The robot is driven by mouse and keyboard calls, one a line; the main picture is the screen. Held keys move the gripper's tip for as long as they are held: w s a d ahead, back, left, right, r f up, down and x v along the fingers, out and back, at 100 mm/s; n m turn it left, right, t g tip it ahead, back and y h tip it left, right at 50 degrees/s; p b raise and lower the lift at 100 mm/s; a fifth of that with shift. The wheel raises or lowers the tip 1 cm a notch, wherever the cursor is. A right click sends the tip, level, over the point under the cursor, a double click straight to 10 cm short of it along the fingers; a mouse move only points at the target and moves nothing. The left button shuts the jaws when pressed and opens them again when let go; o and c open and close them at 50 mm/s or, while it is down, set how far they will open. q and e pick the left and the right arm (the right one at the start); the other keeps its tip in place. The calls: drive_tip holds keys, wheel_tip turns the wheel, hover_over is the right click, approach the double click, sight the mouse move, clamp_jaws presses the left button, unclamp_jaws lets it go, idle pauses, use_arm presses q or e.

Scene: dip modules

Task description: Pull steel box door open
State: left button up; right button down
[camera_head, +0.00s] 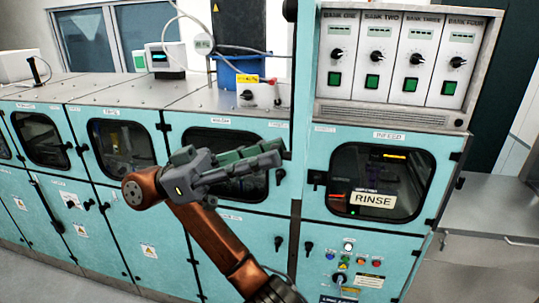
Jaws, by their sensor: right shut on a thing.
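A teal door with a dark rounded window (225,137) stands in the middle of the cabinet row. It looks flush with its frame, as far as I can see around my arm. Another teal door with a window and a RINSE sign (372,199) is to the right and shut. My left gripper is out of view.
Several teal doors with black latches run along the left. A control panel with knobs and green switches (390,60) stands above the right door. Lower panels carry buttons and knobs (345,262). A steel bench (490,215) is at far right.

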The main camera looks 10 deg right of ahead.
drive_tip(key=c, duration=1.7)
unclamp_jaws()
drive_tip(key=shift+o, duration=0.2)
approach(303, 68)
drive_tip(key=d, duration=0.2)
drive_tip(key=w+d, duration=0.1)
drive_tip(key=d, duration=0.1)
drive_tip(key=shift+d, duration=0.15)
